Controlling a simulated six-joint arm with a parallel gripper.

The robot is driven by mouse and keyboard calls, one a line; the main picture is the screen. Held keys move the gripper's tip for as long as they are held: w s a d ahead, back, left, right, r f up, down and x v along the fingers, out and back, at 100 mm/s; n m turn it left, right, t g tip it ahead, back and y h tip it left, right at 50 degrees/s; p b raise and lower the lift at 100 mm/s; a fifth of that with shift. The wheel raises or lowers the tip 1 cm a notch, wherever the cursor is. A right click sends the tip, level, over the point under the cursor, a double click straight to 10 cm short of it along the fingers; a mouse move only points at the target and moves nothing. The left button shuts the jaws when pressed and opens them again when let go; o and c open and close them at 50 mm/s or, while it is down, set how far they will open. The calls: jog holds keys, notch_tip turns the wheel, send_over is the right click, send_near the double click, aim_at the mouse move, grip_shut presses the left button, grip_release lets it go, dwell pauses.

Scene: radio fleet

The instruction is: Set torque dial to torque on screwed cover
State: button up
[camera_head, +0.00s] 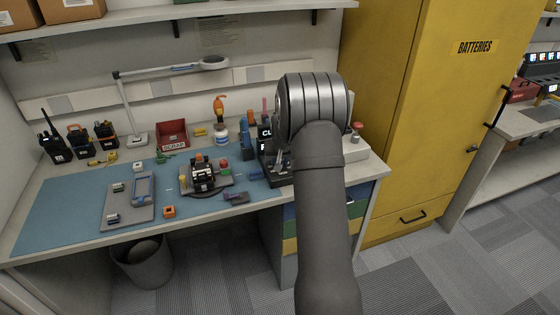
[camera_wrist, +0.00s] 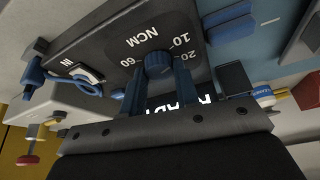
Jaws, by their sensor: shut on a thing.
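The torque dial (camera_wrist: 157,66) is a small dark blue-grey knob on a dark panel (camera_wrist: 105,50). The panel shows upside down in the wrist view, marked NCM, with 10, 20 and 60 readable around the knob. My gripper (camera_wrist: 158,78) is shut on the dial, one blue finger on each side. The knob's pointer is too unclear to read. In the head view my arm hides the gripper and most of the dark unit (camera_head: 267,150). A device on a dark fixture (camera_head: 204,174) lies on the mat; I cannot make out a torque marking on any cover.
The blue mat (camera_head: 60,210) holds a grey tray (camera_head: 118,212), an orange block (camera_head: 169,211) and a purple-handled tool (camera_head: 236,197). A red scrap bin (camera_head: 172,134) and a lamp (camera_head: 138,139) stand behind. The yellow cabinet (camera_head: 410,120) is close on the right.

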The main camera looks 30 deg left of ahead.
jog(key=shift+m, duration=0.4)
jog(key=m+h, duration=0.1)
jog(key=m, duration=0.2)
jog(key=shift+a+m+t, duration=0.15)
jog(key=shift+m+t, duration=0.15)
jog(key=shift+t, duration=0.1)
jog(key=m+h, duration=0.2)
jog(key=m, duration=0.2)
jog(key=shift+a+m, duration=0.1)
jog(key=shift+m, duration=0.2)
jog(key=m+h, duration=0.1)
jog(key=m, duration=0.1)
jog(key=m+h, duration=0.1)
jog(key=m, duration=0.1)
jog(key=shift+m+g, duration=0.3)
jog(key=shift+a+m+g+h, duration=0.1)
jog(key=shift+m+g+h, duration=0.45)
jog(key=shift+m, duration=1.55)
jog(key=o, duration=1)
jog(key=shift+c, duration=0.2)
